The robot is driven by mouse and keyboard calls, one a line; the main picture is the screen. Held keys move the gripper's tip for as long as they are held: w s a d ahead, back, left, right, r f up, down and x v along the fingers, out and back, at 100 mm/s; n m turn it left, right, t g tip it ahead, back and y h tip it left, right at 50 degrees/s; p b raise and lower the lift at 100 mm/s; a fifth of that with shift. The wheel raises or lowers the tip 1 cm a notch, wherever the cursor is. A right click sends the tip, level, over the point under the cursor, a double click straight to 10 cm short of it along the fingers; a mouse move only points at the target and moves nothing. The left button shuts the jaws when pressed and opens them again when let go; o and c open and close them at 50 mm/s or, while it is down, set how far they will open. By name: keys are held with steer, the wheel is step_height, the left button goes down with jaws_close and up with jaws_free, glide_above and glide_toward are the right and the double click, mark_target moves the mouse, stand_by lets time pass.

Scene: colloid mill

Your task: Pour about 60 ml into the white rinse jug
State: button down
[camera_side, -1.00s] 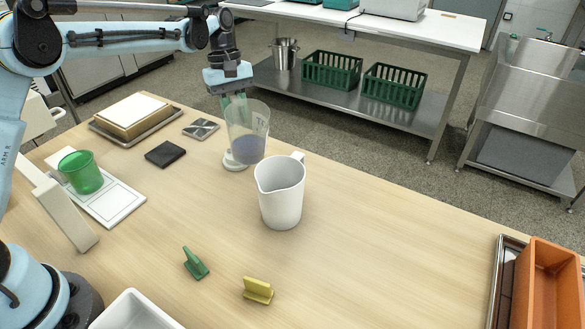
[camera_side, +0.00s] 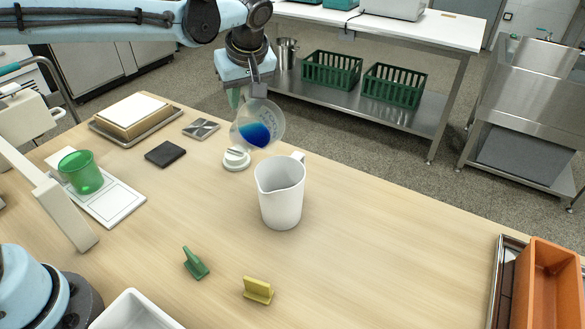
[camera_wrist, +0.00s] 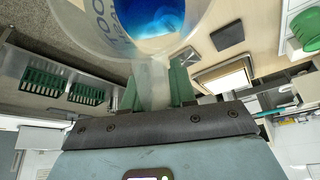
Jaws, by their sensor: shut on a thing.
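A clear beaker (camera_side: 262,112) with blue liquid (camera_side: 255,134) is held in my gripper (camera_side: 240,92). It is tilted, its mouth toward the lower right, above the table and behind the white rinse jug (camera_side: 281,194). The jug stands upright on the table, and the beaker is up and to its left, apart from it. I cannot see into the bottom of the jug. In the wrist view the beaker wall (camera_wrist: 90,35) with printed marks and the blue liquid (camera_wrist: 150,15) fill the top, with my green fingers (camera_wrist: 155,85) shut at it.
A white round knob-like piece (camera_side: 236,158) stands on the table below the beaker. A green cup (camera_side: 80,172) stands at left on a white plate. Green (camera_side: 195,263) and yellow (camera_side: 258,290) pieces lie in front. An orange bin (camera_side: 550,285) is at right. The table right of the jug is clear.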

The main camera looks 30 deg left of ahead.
mark_target(252, 100)
steer(key=shift+s+d+r+t+y, duration=0.2)
steer(key=shift+d+r+t+y, duration=0.1)
steer(key=shift+r+y, duration=0.25)
steer(key=shift+s+d+r+t+y, duration=0.15)
steer(key=shift+d+r+t+y, duration=0.15)
steer(key=shift+r+y, duration=0.25)
steer(key=shift+r, duration=0.2)
steer(key=shift+s+d+r+t+y, duration=0.3)
steer(key=shift+d+r+y, duration=0.2)
steer(key=shift+r, duration=0.05)
steer(key=shift+s+d+r+y, duration=0.15)
steer(key=shift+d+r+y, duration=0.15)
steer(key=shift+r+y, duration=0.1)
steer(key=shift+s+d+r+t+y+p, duration=0.25)
steer(key=shift+s+d+t+y+p, duration=0.1)
steer(key=shift+d, duration=0.15)
steer(key=shift+s+d+r+t+y+p, duration=0.2)
steer(key=shift+d+r+t+y+p, duration=0.1)
steer(key=shift+d, duration=0.15)
stand_by(1.2)
